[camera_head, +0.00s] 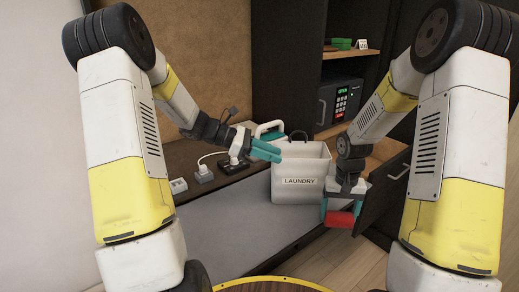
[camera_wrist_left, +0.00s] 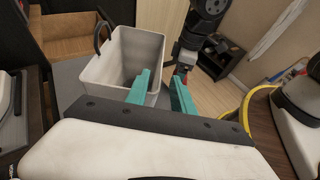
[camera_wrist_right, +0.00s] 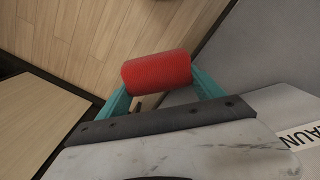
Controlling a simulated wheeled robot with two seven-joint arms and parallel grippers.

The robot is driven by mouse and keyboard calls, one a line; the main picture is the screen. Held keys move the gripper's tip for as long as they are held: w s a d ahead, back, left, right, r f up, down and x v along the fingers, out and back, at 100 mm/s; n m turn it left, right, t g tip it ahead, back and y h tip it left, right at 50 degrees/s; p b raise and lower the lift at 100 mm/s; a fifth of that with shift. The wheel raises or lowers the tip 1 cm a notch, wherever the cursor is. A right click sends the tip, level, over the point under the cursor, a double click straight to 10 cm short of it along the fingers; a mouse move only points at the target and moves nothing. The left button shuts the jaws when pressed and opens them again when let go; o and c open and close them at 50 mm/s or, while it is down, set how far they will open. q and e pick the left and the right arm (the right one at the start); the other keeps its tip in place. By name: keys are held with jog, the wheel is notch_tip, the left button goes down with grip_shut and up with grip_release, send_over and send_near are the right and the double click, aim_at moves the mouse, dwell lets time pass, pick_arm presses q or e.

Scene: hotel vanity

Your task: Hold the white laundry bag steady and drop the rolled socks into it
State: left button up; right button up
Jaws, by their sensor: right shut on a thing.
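The white laundry bag (camera_head: 300,192) stands upright on the grey bench top with its mouth open and its LAUNDRY label facing me. It also shows in the left wrist view (camera_wrist_left: 118,62). My left gripper (camera_head: 266,151) is open at the bag's upper left rim. Its two teal fingers (camera_wrist_left: 160,90) are apart, one overlapping the bag in view; I cannot tell whether they touch it. My right gripper (camera_head: 340,208) is shut on the red rolled socks (camera_head: 341,219), low and just right of the bag, outside it. The roll (camera_wrist_right: 157,72) lies across between the teal fingers in the right wrist view.
A safe (camera_head: 340,102) is in the cabinet behind. An open drawer (camera_head: 383,196) is at the right. The bench front (camera_head: 236,230) is clear.

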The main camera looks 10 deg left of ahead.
aim_at(291, 160)
pick_arm(q)
jog(key=x, duration=0.6)
jog(key=shift+d+f, duration=0.1)
jog(key=shift+d, duration=0.2)
grip_shut()
dwell(1.1)
